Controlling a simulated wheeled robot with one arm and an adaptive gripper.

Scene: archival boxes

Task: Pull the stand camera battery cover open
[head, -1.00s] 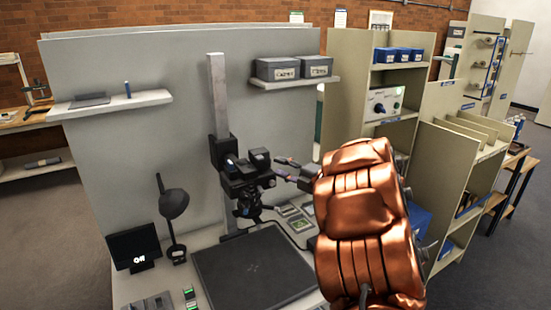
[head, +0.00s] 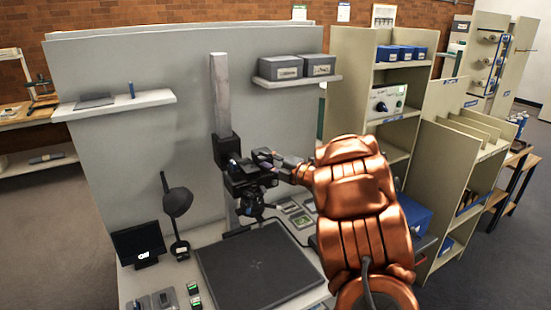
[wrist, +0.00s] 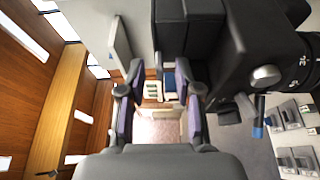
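The black stand camera (head: 240,180) is mounted on the grey upright column (head: 219,95) above a dark baseboard (head: 258,265). In the wrist view the camera body (wrist: 245,50) fills the upper right, with its lens at the right edge. A dark block (wrist: 182,25) shows at the top, beyond my fingertips; I cannot tell if it is the battery cover. My gripper (head: 272,160) is at the right side of the camera. In the wrist view my gripper (wrist: 158,82) is open, with nothing visibly held between its purple-padded fingers. The right finger is close beside the camera body; contact is unclear.
A wall shelf (head: 298,80) with grey boxes is above right. A black lamp (head: 177,205) and small monitor (head: 140,243) stand left of the baseboard. Small items (head: 298,212) lie behind it. A beige shelf unit (head: 350,90) stands to the right.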

